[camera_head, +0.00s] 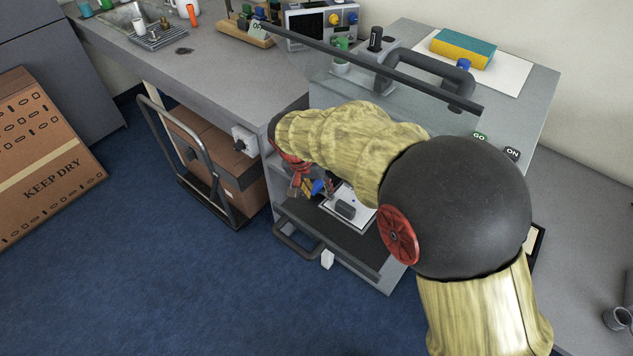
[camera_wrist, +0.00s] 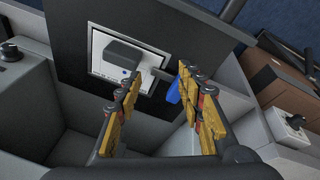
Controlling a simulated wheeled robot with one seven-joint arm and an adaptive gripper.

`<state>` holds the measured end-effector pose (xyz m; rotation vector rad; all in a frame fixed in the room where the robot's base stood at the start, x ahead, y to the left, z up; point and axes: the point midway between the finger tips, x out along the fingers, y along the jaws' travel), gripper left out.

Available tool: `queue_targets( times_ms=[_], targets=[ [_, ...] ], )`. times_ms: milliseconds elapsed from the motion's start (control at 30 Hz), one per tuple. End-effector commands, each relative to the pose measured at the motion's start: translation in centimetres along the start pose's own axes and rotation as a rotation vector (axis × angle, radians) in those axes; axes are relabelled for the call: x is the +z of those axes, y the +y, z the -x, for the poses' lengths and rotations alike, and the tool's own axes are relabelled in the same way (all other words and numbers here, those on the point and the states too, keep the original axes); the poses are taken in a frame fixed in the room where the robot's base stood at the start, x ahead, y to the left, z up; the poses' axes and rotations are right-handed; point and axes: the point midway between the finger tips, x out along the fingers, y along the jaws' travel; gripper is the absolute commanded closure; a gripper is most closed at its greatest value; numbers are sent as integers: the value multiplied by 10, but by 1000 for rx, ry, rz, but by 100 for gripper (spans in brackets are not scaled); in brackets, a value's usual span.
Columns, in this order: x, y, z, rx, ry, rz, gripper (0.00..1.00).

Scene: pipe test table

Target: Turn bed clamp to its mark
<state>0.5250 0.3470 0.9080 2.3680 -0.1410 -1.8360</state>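A small blue piece, which looks like the bed clamp's handle (camera_head: 318,187), shows at the left edge of a white plate (camera_head: 362,196) inside the open-fronted machine. It also shows in the wrist view (camera_wrist: 173,91), just inside my right finger and partly hidden by it. I cannot tell if they touch. A dark grey block (camera_head: 345,210) sits on the plate; it is at upper middle in the wrist view (camera_wrist: 125,52). My gripper (camera_wrist: 160,74) is open, with yellow-padded fingers apart and nothing clearly held between them. I cannot make out the clamp's mark.
The machine's raised clear cover (camera_head: 400,92) with a dark bar hangs above my arm. Its grey side walls (camera_wrist: 35,110) stand close around the bed. A dark front handle (camera_head: 292,238) juts out below. A cart with a box (camera_head: 205,150) stands left.

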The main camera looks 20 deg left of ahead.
Motion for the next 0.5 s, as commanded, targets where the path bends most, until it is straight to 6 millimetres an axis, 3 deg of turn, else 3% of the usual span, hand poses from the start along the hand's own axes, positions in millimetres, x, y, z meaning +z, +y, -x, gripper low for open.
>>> queue_targets(
  times_ms=[33,133,300,500],
  targets=[
    [-12,-16,-4,-1,27,-75,62],
    [-32,-30,-4,-9,70,-228,62],
    [-46,-35,1,-24,101,-395,62],
    [-49,-34,-6,-27,104,-438,62]
  ],
)
